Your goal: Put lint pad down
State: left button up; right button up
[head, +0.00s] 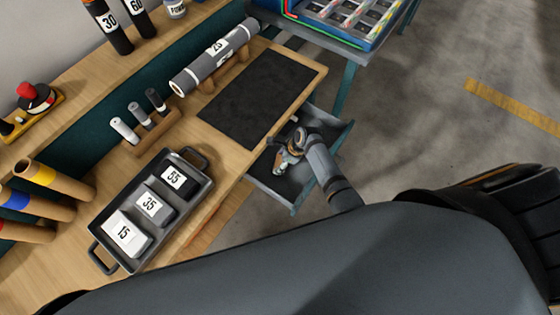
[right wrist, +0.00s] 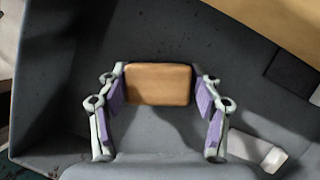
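A tan block with rounded corners, which I take for the lint pad (right wrist: 158,84), lies between the fingers of my right gripper (right wrist: 160,88) in the right wrist view. The purple finger pads stand close against its two short sides. The grey drawer (right wrist: 235,85) floor is below it; I cannot tell whether the pad touches it. In the head view my right gripper (head: 283,166) reaches down into the open drawer (head: 335,138) at the bench front, and the pad is hard to make out. My left gripper is not in view.
On the bench are a bare black mat (head: 258,97), a tray (head: 152,173) of numbered blocks, a grey roll (head: 215,57) on a wooden rest and small cylinders (head: 125,130).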

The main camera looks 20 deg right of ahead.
jog(key=o, duration=0.4)
jog(key=shift+c, duration=0.2)
jog(key=shift+r, duration=0.2)
jog(key=p+v, duration=0.1)
jog(key=v, duration=1.1)
jog(key=shift+f, duration=0.1)
